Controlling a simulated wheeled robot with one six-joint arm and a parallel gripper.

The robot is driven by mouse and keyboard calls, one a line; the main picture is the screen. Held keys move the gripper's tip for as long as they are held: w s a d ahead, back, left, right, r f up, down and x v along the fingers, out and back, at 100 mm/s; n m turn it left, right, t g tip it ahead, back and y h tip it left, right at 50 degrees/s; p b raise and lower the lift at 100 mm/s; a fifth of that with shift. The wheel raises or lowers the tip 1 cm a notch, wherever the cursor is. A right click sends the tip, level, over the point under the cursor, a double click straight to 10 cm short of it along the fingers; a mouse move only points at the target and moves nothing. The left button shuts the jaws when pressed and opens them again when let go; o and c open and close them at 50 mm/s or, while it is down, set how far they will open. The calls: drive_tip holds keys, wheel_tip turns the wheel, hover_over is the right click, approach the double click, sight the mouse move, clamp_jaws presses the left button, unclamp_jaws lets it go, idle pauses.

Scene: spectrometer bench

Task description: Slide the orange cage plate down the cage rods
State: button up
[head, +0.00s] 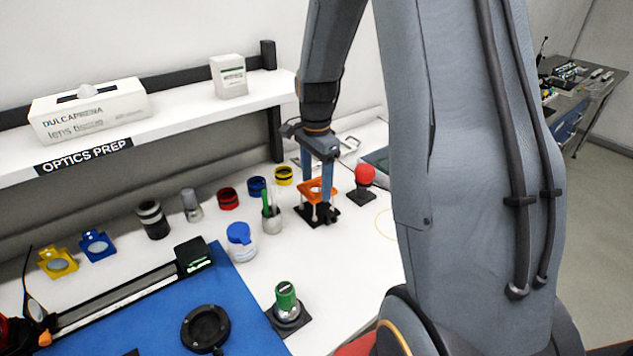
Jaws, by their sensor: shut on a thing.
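The orange cage plate (315,187) is near the back of the bench, above a black base (327,216). Light cage rods (311,208) show below the plate, between it and the base. My gripper (316,184) points down from above, and its two blue-grey fingers are shut on the orange plate. The plate appears to be around the rods, but the fingers and the small size hide the exact fit. I cannot tell how far the plate stands above the base.
A red knob on a black base (365,177) stands close on the right. A cup with a green tool (271,214) stands close on the left. A white shelf (180,122) with boxes overhangs the back. A blue mat (235,325) lies in front.

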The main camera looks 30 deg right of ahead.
drive_tip(key=shift+f+b, duration=0.7)
drive_tip(key=shift+f, duration=1.15)
idle(0.5)
drive_tip(key=shift+r, duration=0.25)
drive_tip(key=shift+r+p, duration=1.45)
drive_tip(key=shift+r, duration=0.2)
drive_tip(key=shift+f, duration=0.45)
idle(0.4)
drive_tip(key=shift+r, duration=0.15)
drive_tip(key=shift+r+p, duration=0.25)
drive_tip(key=shift+p, duration=0.15)
idle(0.5)
drive_tip(key=shift+f, duration=0.45)
idle(0.3)
drive_tip(key=shift+r, duration=0.25)
